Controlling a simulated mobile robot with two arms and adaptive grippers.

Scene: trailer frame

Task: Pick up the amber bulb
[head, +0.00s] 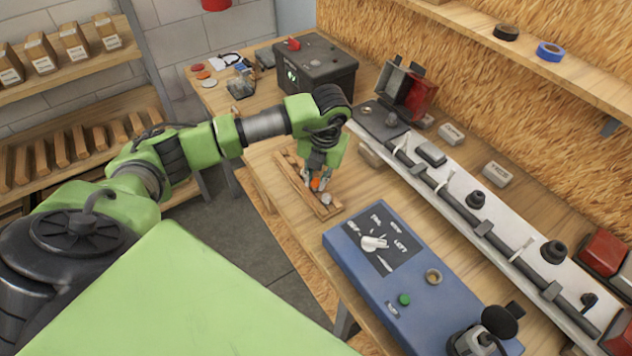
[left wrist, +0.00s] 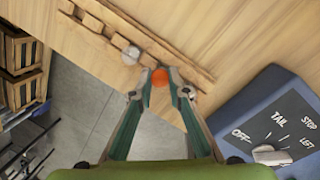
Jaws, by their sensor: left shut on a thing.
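The amber bulb (head: 316,184) is small, round and orange. My left gripper (head: 321,181) points down over the wooden rack (head: 296,187) and is shut on the bulb. In the left wrist view the amber bulb (left wrist: 159,77) sits between the two fingertips (left wrist: 160,74), beside the rack's slats (left wrist: 108,22). I cannot tell whether the bulb is clear of the rack. A clear, whitish bulb (head: 326,199) is in the rack close to the fingers; it also shows in the left wrist view (left wrist: 131,55).
A blue test box (head: 345,243) with a dial stands just right of the rack. A dark box (head: 330,70) is at the bench's far end. A long light bar (head: 500,236) with lamps and cable lies along the back. Bare bench lies around the rack.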

